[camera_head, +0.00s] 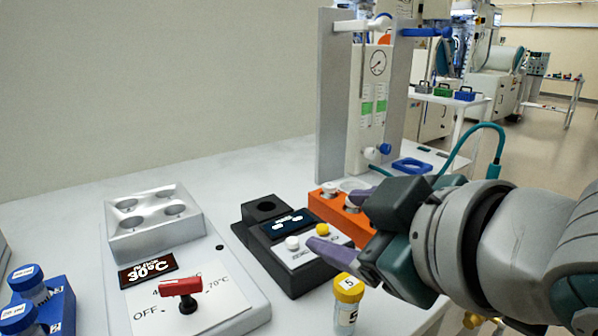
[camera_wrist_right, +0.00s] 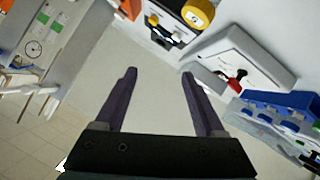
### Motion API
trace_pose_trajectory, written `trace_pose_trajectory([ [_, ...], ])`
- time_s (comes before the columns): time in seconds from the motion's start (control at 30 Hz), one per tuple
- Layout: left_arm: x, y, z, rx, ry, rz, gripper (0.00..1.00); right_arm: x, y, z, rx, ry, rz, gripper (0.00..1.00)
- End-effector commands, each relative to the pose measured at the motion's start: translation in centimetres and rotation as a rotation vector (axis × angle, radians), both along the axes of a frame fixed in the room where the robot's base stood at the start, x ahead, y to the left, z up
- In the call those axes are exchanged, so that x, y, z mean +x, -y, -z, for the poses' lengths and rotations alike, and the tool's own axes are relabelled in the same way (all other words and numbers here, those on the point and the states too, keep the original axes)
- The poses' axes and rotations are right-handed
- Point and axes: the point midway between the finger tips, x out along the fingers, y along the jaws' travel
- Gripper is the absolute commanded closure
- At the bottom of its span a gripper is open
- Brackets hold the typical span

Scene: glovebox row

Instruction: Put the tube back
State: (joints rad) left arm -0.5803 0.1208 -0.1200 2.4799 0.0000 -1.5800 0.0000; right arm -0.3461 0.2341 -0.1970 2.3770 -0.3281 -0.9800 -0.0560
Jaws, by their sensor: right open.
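A tube with a yellow cap marked 5 (camera_head: 347,303) stands on the white bench at the front, below my right gripper in the head view. Its yellow cap also shows at the top of the right wrist view (camera_wrist_right: 198,14). My right gripper (camera_head: 338,217) is open, with its purple fingers apart and nothing between them; they also show in the right wrist view (camera_wrist_right: 158,76). The tube is outside the fingers. A blue rack (camera_head: 63,306) at the left front holds blue-capped tubes (camera_head: 27,282). An orange block (camera_head: 331,208) is partly hidden by my right gripper. My left gripper is out of view.
A black device (camera_head: 296,262) with a round well, a display and two knobs sits mid-bench. To its left is a heater (camera_head: 235,300) with a red knob and a silver block (camera_head: 150,240) with empty wells. A grey stand with a gauge panel (camera_head: 375,110) rises behind.

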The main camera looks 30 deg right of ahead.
Motion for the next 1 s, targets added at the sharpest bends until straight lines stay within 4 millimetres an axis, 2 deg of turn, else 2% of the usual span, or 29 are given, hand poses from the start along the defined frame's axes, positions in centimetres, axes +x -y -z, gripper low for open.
trace_pose_trajectory([
  [0.03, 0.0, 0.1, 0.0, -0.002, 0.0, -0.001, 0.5, -3.2, 0.0, 3.6, 0.089, -0.177, 0.056, 0.29],
  [0.1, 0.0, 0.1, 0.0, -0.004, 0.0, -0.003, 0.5, -7.6, -0.5, 7.1, 0.184, -0.39, 0.112, 0.29],
  [0.2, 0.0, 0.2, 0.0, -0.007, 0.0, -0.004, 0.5, -12.6, -1.5, 9.8, 0.271, -0.61, 0.156, 0.29],
  [0.3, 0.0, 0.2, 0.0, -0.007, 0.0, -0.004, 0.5, -15.4, -2.1, 10.8, 0.312, -0.73, 0.176, 0.29],
  [0.4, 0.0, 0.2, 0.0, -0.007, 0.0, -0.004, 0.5, -16.4, -2.4, 11.1, 0.326, -0.771, 0.182, 0.29],
  [0.63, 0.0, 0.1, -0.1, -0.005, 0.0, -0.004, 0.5, -16.4, -2.4, 11.0, 0.324, -0.771, 0.181, 0.29],
  [0.73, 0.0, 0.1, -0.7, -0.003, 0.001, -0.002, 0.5, -16.4, -2.4, 10.3, 0.323, -0.77, 0.181, 0.29],
  [0.87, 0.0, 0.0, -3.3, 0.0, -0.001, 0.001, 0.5, -16.4, -2.3, 7.7, 0.322, -0.77, 0.18, 0.29],
  [1.0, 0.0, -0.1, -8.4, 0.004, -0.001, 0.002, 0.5, -16.4, -2.3, 2.7, 0.322, -0.77, 0.18, 0.29],
])
